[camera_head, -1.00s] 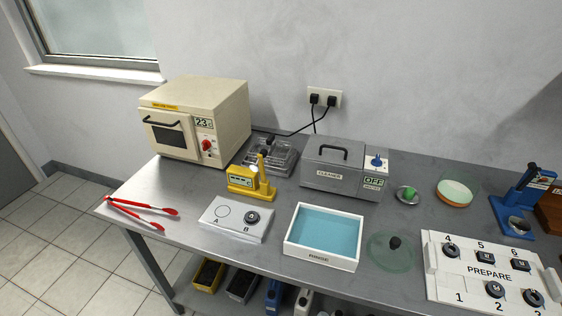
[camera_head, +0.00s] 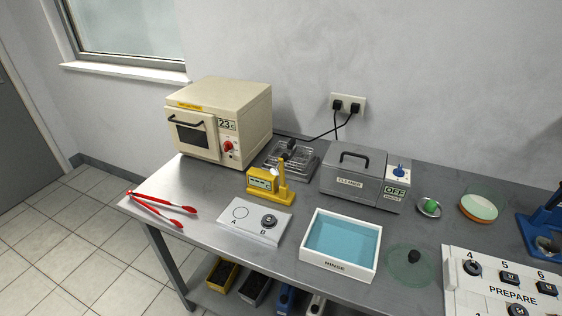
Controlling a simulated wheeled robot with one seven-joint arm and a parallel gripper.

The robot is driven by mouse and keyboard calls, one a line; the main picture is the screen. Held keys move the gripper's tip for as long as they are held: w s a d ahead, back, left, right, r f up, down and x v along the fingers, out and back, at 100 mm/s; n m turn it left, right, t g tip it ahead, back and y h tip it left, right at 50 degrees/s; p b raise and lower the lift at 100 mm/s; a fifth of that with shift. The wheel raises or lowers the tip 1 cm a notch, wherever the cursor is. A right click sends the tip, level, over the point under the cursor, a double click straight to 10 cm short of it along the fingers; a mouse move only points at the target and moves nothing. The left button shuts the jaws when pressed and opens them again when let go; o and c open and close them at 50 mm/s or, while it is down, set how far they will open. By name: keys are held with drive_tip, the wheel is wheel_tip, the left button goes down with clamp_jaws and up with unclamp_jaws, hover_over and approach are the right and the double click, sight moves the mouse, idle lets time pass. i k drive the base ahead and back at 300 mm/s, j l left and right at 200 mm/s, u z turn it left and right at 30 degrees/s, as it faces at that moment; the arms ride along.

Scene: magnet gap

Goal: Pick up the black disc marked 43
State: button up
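Several dark pieces are in view, but I cannot read 43 on any of them. A black disc (camera_head: 269,221) lies at spot B of the white A/B plate (camera_head: 236,233); spot A is empty. On the white PREPARE board (camera_head: 463,297), a round black disc (camera_head: 472,268) lies at spot 4. Squarish dark pieces lie at spot 5 (camera_head: 509,278) and spot 6 (camera_head: 547,288). Another dark piece (camera_head: 517,310) is cut by the bottom edge. My gripper is not in view.
The metal table (camera_head: 205,190) holds a cream oven (camera_head: 222,110), red tongs (camera_head: 160,207), a yellow gauge (camera_head: 264,183), a grey cleaner (camera_head: 352,175), a RINSE tray (camera_head: 338,267), a glass dish (camera_head: 398,272) and a blue device (camera_head: 535,235). Bins stand on the shelf below.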

sight(269, 220)
drive_tip(key=i+j+u, duration=0.2)
drive_tip(key=j+u, duration=0.15)
drive_tip(key=i+j+u, duration=0.35)
drive_tip(key=j, duration=0.15)
drive_tip(key=i+j+u, duration=0.35)
drive_tip(key=k+j, duration=0.05)
